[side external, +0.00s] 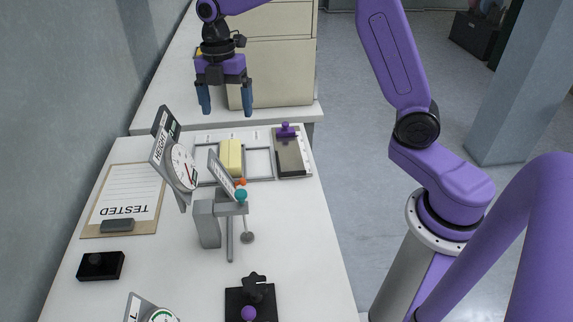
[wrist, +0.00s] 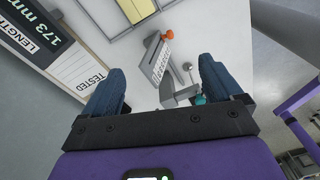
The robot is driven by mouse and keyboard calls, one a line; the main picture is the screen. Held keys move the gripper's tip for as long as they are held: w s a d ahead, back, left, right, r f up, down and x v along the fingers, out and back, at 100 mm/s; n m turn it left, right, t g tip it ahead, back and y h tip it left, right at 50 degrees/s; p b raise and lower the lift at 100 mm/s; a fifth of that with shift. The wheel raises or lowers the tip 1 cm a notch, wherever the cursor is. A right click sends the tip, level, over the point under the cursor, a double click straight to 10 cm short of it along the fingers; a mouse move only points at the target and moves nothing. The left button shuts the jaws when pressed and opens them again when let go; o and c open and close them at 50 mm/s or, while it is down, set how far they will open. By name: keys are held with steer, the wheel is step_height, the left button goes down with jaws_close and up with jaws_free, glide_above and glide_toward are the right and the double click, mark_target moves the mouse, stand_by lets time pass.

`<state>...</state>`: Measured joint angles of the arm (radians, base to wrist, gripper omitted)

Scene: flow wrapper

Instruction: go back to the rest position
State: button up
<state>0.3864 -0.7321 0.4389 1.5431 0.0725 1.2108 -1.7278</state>
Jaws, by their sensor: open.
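My gripper (side external: 226,100) is open and empty, with its two blue fingers apart and pointing down. In the side external view it hangs high above the far end of the white table (side external: 310,240). In the wrist view the gripper (wrist: 165,92) shows its fingers spread over the table, with nothing between them held. The fingers touch nothing that I can see.
A yellow block (side external: 231,157) lies in a grey-framed tray (side external: 259,163). A dial gauge marked HEIGHT (side external: 181,168) and a grey stand (side external: 208,224) with coloured knobs rise mid-table. A TESTED clipboard (side external: 125,196), black block (side external: 101,266) and black fixture (side external: 252,299) lie nearer.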

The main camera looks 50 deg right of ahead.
steer(key=s+a+m, duration=0.2)
steer(key=s+m, duration=0.4)
steer(key=s, duration=1.2)
steer(key=s+d+f+m, duration=0.1)
steer(key=s+d+m, duration=0.1)
steer(key=s, duration=0.5)
steer(key=s+d+f+m+t, duration=0.1)
steer(key=s+d+m, duration=0.1)
steer(key=s+d, duration=0.2)
steer(key=s, duration=0.3)
steer(key=shift+s+d+m, duration=0.15)
steer(key=shift+s+m, duration=0.25)
